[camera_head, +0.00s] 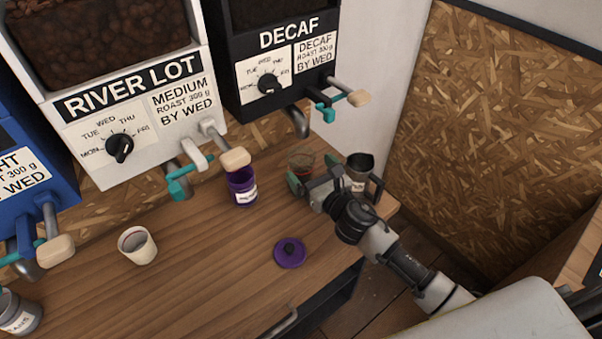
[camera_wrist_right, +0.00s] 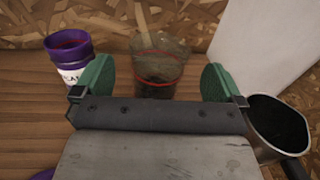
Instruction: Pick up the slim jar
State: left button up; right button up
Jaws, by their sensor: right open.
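A purple jar (camera_head: 240,190) with a white label stands open under the River Lot dispenser; it also shows at the left of the right wrist view (camera_wrist_right: 68,62). A grey jar (camera_head: 18,318) with a label sits at the lower left edge. I cannot tell from the labels which one is the slim jar. My right gripper (camera_head: 314,172) is open at the right end of the counter. In the wrist view, a clear glass with a red line (camera_wrist_right: 158,68) stands beyond and between its green fingertips, not gripped. The glass is partly hidden in the head view (camera_head: 302,160). My left gripper is out of view.
A dark metal pitcher (camera_head: 359,166) stands close right of my right gripper. A white cup (camera_head: 137,246) stands left. Dispenser spouts and levers hang above; the counter's front middle is clear.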

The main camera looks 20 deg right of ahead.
aim_at(295, 150)
jog(key=p+x, duration=0.1)
jog(key=x, duration=0.4)
jog(key=shift+f, duration=0.15)
jog(key=shift+c, duration=0.2)
jog(key=shift+s, duration=0.1)
jog(key=shift+c, duration=1.2)
jog(key=c, duration=1)
jog(key=shift+c, duration=0.7)
